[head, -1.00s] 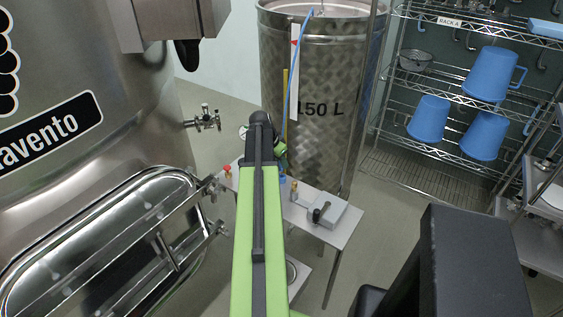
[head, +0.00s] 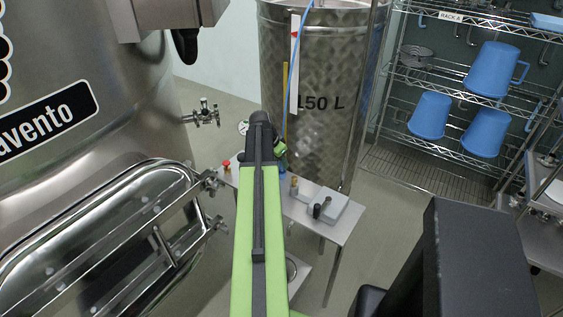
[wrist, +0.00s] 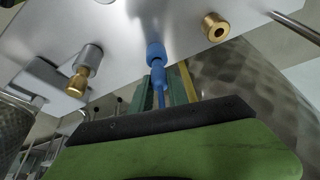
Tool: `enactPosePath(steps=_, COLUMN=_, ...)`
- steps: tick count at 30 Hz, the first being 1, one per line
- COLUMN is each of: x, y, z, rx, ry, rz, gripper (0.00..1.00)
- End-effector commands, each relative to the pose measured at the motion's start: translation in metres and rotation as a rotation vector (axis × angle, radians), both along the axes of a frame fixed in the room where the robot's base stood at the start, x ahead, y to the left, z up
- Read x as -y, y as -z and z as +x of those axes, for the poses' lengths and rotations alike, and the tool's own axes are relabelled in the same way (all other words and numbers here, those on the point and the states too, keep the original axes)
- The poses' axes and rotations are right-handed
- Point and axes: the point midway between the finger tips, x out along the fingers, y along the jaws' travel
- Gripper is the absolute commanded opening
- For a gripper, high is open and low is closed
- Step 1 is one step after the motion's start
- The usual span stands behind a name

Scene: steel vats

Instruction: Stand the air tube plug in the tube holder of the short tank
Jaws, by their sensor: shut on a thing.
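The blue air tube plug (wrist: 155,54) is between the fingers of my gripper (wrist: 168,84) in the wrist view, and the gripper is shut on it. A blue tube (wrist: 161,98) runs from the plug between the fingers. The plug is close to the grey metal table (wrist: 125,30); I cannot tell whether it touches. A brass ring fitting (wrist: 215,27) is to the right and a brass-and-grey fitting (wrist: 84,72) to the left. Which fitting is the tube holder is unclear. In the head view my arm largely hides the gripper (head: 279,152). The steel 150 L tank (head: 318,75) stands behind.
The small table (head: 335,228) carries a grey box with a black knob (head: 325,206) and a red knob (head: 226,165). A large steel vat (head: 90,130) with an oval door is at left. A wire rack with blue jugs (head: 428,116) is at right.

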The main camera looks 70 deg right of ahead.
Motion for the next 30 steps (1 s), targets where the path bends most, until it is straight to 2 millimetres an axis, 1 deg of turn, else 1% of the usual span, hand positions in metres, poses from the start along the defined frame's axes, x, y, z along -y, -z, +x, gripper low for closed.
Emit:
enactPosePath(steps=5, x=0.0, y=0.006, z=0.0, rx=0.0, ry=0.0, rz=0.0, gripper=0.0)
enactPosePath(steps=6, x=0.0, y=0.006, z=0.0, rx=0.0, ry=0.0, rz=0.0, gripper=0.21)
enactPosePath(steps=9, x=0.0, y=0.005, z=0.0, rx=0.0, ry=0.0, rz=0.0, gripper=0.35)
enactPosePath(steps=12, x=0.0, y=0.005, z=0.0, rx=0.0, ry=0.0, rz=0.0, gripper=0.46)
enactPosePath(steps=20, x=0.0, y=0.004, z=0.0, rx=0.0, ry=0.0, rz=0.0, gripper=0.46)
enactPosePath(steps=23, x=-0.001, y=0.001, z=0.001, rx=0.0, ry=0.0, rz=0.0, gripper=0.46)
enactPosePath(steps=26, x=-0.004, y=-0.009, z=0.002, rx=0.0, ry=-0.001, rz=0.0, gripper=0.46)
enactPosePath(steps=30, x=-0.011, y=-0.033, z=0.006, rx=0.0, ry=-0.001, rz=0.0, gripper=0.46)
